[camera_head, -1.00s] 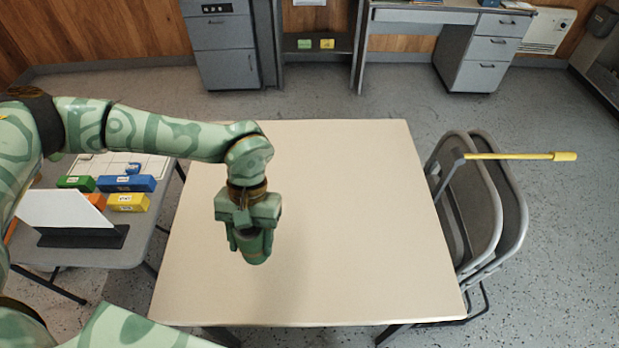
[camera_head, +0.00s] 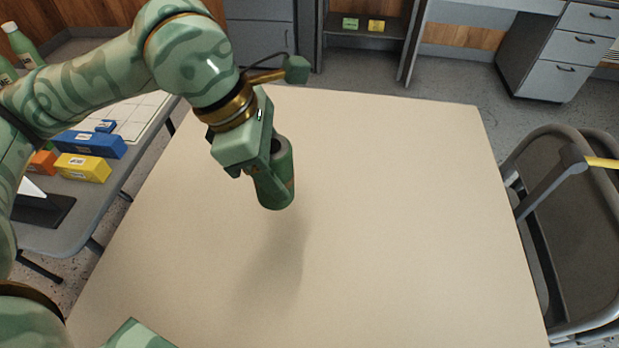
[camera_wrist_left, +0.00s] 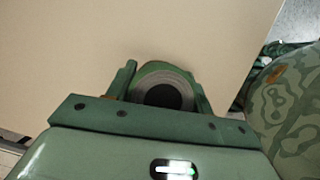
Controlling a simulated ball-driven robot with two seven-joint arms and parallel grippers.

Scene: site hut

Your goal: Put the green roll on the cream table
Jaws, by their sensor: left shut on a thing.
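The green roll (camera_head: 275,188) is a dark green cylinder with a hollow core. My left gripper (camera_head: 262,170) is shut on it and holds it near upright, slightly tilted, in the head view. The cream table (camera_head: 380,230) lies below, and a soft shadow falls on its top. The roll seems to be above the table top; the exact gap cannot be told. In the left wrist view the roll's round end (camera_wrist_left: 163,88) shows between the two fingers, with the cream table (camera_wrist_left: 120,35) beyond. My right gripper is not in view.
The cream table's top is otherwise bare. A grey side table (camera_head: 85,215) at the left holds a blue box (camera_head: 90,144), a yellow box (camera_head: 83,167) and other items. Grey folding chairs (camera_head: 570,220) stand against the right side, with a yellow rod (camera_head: 602,163).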

